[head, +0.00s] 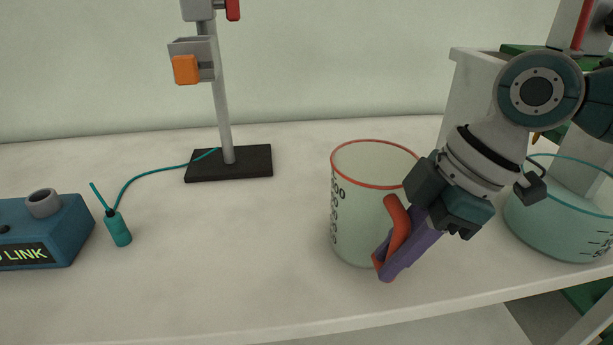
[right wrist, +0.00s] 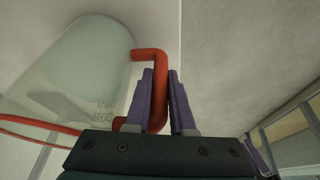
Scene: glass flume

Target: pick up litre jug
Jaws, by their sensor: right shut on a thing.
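The litre jug (head: 352,205) is a pale, clear vessel with a red rim, dark markings and a red handle. It stands upright on the bench right of centre in the head view. My right gripper (head: 386,268) is at the jug's handle on its near right side, its purple fingers shut on the handle. In the right wrist view the red handle (right wrist: 158,75) lies between the two purple fingers (right wrist: 163,95), and the jug body (right wrist: 85,75) is at the left. The gripper hides part of the jug's right side.
A wider clear vessel with a teal rim (head: 555,220) stands right of my right arm. A stand with a black base (head: 230,163) is behind at left. A blue box (head: 45,235) and teal probe (head: 117,228) are at left. The bench's front edge (head: 420,308) is close.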

